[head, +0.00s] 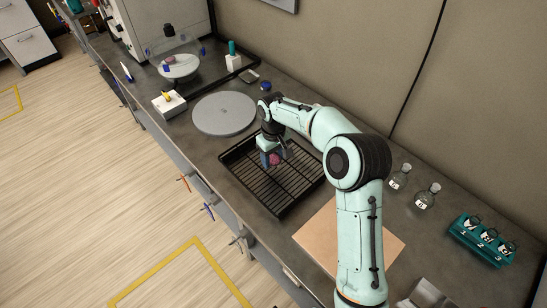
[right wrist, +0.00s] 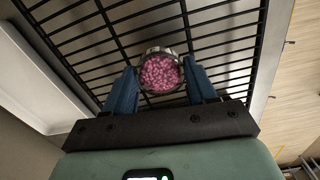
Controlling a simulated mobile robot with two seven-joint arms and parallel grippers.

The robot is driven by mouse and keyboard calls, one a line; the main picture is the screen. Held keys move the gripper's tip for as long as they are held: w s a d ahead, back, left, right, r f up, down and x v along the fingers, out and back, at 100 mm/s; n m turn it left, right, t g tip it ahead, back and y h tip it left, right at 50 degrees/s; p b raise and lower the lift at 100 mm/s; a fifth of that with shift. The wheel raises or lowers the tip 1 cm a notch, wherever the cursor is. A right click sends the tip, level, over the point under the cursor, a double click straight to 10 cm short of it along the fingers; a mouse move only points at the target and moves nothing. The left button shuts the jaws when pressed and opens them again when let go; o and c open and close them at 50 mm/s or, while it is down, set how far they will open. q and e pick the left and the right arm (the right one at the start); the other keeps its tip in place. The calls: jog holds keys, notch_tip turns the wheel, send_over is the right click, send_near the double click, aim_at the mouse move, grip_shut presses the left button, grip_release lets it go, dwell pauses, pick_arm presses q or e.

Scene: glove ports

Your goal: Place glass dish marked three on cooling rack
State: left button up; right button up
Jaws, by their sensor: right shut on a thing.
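The cooling rack (head: 287,193) is a black wire grid in a dark frame, lying on the grey counter in the middle of the head view. Its bars (right wrist: 225,27) fill much of the right wrist view. My right gripper (head: 270,158) is over the far part of the rack, pointing down. Its blue fingers are shut on a small round glass dish (right wrist: 160,72) filled with pink granules. The fingers grip the dish from both sides. No number shows on the dish, and I cannot tell whether it touches the bars. My left gripper is out of view.
A round grey plate (head: 224,113) lies beyond the rack. A tan board (head: 320,236) lies nearer, partly behind my right arm. Two flasks (head: 426,196) and a teal holder (head: 484,240) numbered 1 to 3 stand at right.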

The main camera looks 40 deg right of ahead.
aim_at(273, 162)
jog(key=shift+f, duration=0.2)
jog(key=shift+f, duration=0.1)
jog(key=o, duration=1.1)
jog(key=shift+c, duration=0.2)
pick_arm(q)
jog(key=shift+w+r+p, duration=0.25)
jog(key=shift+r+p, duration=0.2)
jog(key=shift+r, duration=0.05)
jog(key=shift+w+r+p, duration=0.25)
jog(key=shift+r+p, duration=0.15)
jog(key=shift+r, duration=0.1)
pick_arm(e)
notch_tip(273, 162, up, 12)
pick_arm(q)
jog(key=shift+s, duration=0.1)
pick_arm(e)
jog(key=shift+a, duration=0.1)
